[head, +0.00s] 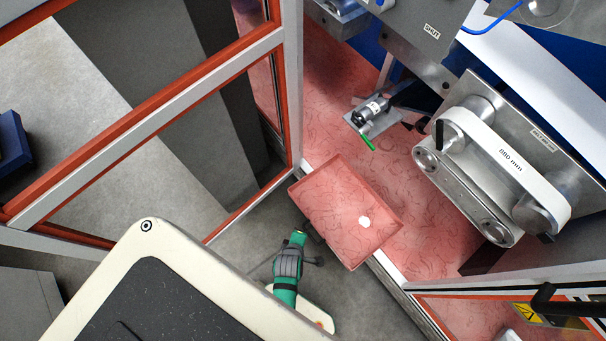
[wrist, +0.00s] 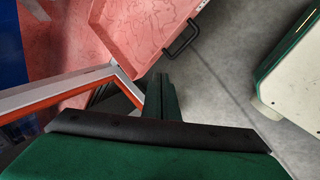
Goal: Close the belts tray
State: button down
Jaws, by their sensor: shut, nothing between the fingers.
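The belts tray (head: 330,195) is a shallow pink-red tray, pulled out past the edge of the machine floor in the head view. A small white piece (head: 365,222) lies in it. In the wrist view the tray (wrist: 135,30) fills the top middle, with a black bar handle (wrist: 182,40) on its front wall. My gripper (head: 299,236) is beside the tray's front, on its lower left side in the head view. In the wrist view my gripper (wrist: 161,80) is shut and empty, just below the handle and apart from it.
Orange-and-grey door frames (head: 292,90) stand open to the left of the tray, and another (head: 510,290) is at lower right. A belt drive with a white belt (head: 500,150) and a small motor with a green shaft (head: 372,112) are inside the machine.

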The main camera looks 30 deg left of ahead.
jog(key=w+a+f+n+g+h, duration=0.2)
jog(key=w+a+f+n+g, duration=0.15)
jog(key=a+f+n, duration=0.5)
jog(key=w+d+f+n+h, duration=0.1)
jog(key=w+d+f+n, duration=0.1)
jog(key=w+f, duration=0.4)
jog(key=shift+w+d+f+n, duration=0.35)
jog(key=shift+d+f, duration=0.15)
jog(key=shift+d, duration=0.2)
